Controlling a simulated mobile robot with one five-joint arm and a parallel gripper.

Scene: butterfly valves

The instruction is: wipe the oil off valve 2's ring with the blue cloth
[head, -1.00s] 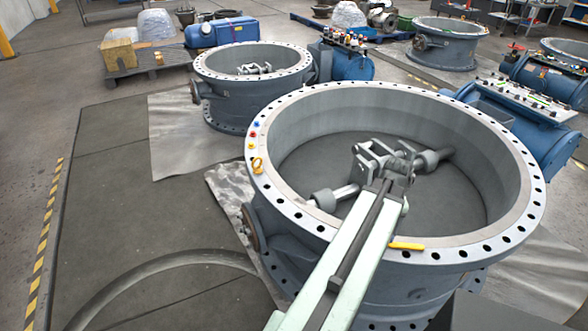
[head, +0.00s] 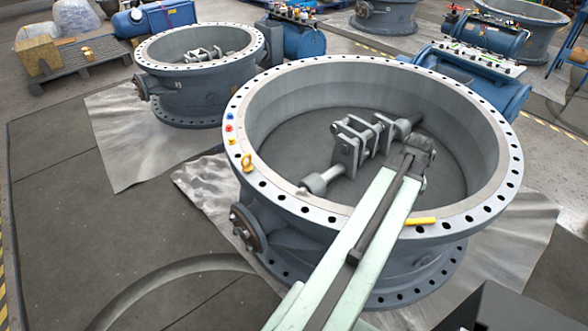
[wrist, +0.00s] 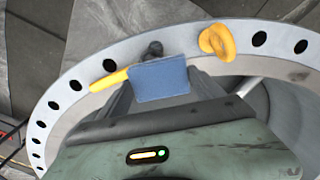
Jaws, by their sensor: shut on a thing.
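The blue cloth (wrist: 160,78) shows in the wrist view, held in the dark jaws of my gripper (wrist: 160,98). In the head view my gripper (head: 418,150) is over the open middle of the nearest large valve (head: 340,250), and the cloth is hidden there. That valve's pale flange ring (head: 312,212), with many bolt holes, also shows behind the cloth in the wrist view (wrist: 75,72). A dark spot (wrist: 152,50) lies beside the cloth; I cannot tell if it is oil. No valve number is readable.
Grey linkage (head: 355,145) fills part of the bore. A second valve (head: 195,80) stands behind left. Open floor (head: 70,220) lies at left.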

